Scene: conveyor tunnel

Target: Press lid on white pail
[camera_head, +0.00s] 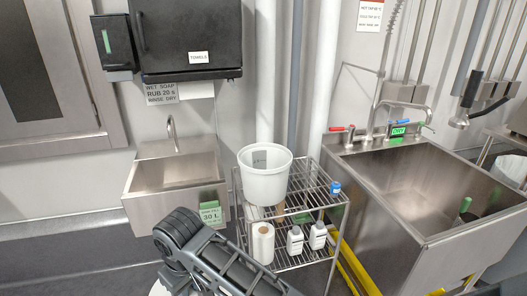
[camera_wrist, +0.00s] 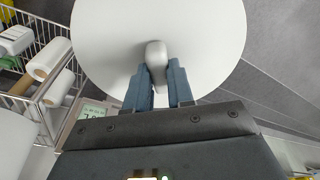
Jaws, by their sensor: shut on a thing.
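The white pail (camera_head: 264,182) stands upright and open on the top shelf of a wire rack in the head view. The round white lid (camera_wrist: 105,35) fills the upper middle of the wrist view. My gripper (camera_wrist: 158,88) is shut on the lid's raised grey-white knob (camera_wrist: 155,54), one blue-grey finger on each side. The lid is held off the pail. In the head view my arm crosses the bottom and my gripper cannot be made out.
The wire rack (camera_head: 290,262) holds a paper roll (camera_head: 263,243) and white bottles (camera_head: 295,240) on its lower shelf. A small blue-capped item (camera_head: 335,187) sits on top at the right. A small sink (camera_head: 174,190) stands left, a large steel sink (camera_head: 425,200) right.

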